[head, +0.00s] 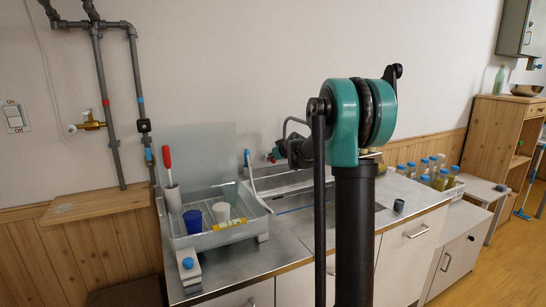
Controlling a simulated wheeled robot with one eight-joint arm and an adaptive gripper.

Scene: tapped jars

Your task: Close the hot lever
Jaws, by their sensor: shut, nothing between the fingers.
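A tap with a grey curved spout (293,121) stands behind the metal sink (290,195), largely hidden by my arm. A small red spot (270,158) shows at its left, perhaps the hot lever; its position is too small to read. My gripper (282,149) is a small dark shape beside the tap, partly hidden behind my arm. It is shut and empty. Whether it touches the lever I cannot tell.
A drying rack (222,237) with a blue cup (193,221) and a white cup (221,211) stands left of the sink. Several blue-capped bottles (432,168) stand at right. A small dark cup (398,206) is on the counter. Wall pipes (100,75) are at left.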

